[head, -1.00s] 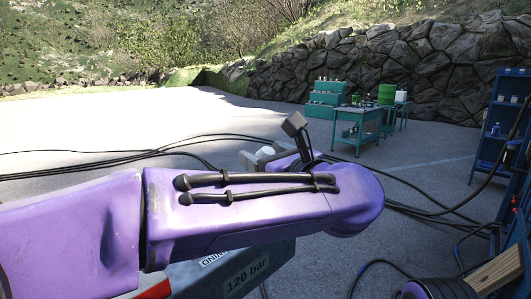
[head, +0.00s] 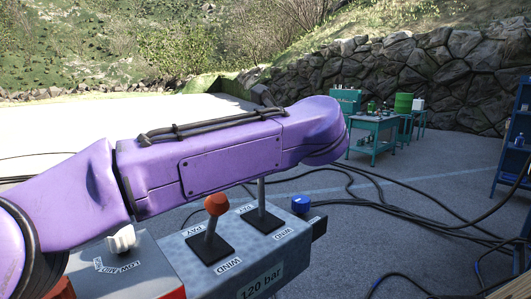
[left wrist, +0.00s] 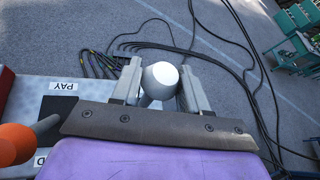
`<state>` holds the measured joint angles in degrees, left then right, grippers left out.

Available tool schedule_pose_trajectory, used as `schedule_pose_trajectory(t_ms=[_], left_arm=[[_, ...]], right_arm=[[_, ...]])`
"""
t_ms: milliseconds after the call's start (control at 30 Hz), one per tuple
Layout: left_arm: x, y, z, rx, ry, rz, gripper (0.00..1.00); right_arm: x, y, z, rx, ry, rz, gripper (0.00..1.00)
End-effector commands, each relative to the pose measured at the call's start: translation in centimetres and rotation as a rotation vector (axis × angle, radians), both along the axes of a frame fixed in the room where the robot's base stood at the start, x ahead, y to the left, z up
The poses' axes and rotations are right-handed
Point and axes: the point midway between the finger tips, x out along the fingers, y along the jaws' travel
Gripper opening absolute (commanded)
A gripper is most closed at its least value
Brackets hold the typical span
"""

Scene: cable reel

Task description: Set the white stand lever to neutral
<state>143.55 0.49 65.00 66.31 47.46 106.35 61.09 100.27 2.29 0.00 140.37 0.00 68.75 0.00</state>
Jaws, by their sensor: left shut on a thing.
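The white stand lever's round white knob (left wrist: 160,76) sits between the two fingers of my left gripper (left wrist: 161,88) in the left wrist view; the gripper is shut on it. In the head view the lever's grey shaft (head: 262,192) rises nearly upright from a black plate between PAY and WIND labels. Its knob and my left gripper are hidden there behind my purple arm. The orange-knobbed lever (head: 215,205) stands to its left on the grey control stand (head: 190,262). My right gripper is not in view.
A white selector knob (head: 122,240) marked LOW, MID, HIGH is at the stand's left. A blue knob (head: 301,203) is at its right end. Black cables (head: 390,207) lie on the ground. A green table (head: 373,135) and blue shelf (head: 516,130) stand farther off.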

Motion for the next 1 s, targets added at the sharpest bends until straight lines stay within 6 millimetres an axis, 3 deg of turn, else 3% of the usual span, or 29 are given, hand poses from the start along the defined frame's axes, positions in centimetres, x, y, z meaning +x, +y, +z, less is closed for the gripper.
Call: schedule_pose_trajectory(t_ms=[67, 100, 167, 533, 800, 1000], left_arm=[[0.0, 0.0, 0.0, 0.002, -0.001, 0.000, 0.00], [0.0, 0.0, 0.0, 0.002, -0.001, 0.000, 0.51], [0.0, 0.0, 0.0, 0.001, -0.003, 0.000, 0.68], [-0.8, -0.5, 0.3, 0.001, -0.006, 0.000, 0.68], [-5.7, -3.3, 2.7, 0.001, -0.008, -0.001, 0.68], [-8.1, -4.6, 4.0, 0.002, -0.004, -0.001, 0.68]], right_arm=[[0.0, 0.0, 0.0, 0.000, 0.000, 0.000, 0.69], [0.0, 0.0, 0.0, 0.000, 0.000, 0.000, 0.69], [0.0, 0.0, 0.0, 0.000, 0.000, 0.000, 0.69], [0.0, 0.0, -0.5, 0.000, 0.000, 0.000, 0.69], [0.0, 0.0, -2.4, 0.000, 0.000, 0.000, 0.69], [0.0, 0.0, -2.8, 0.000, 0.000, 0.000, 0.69]])
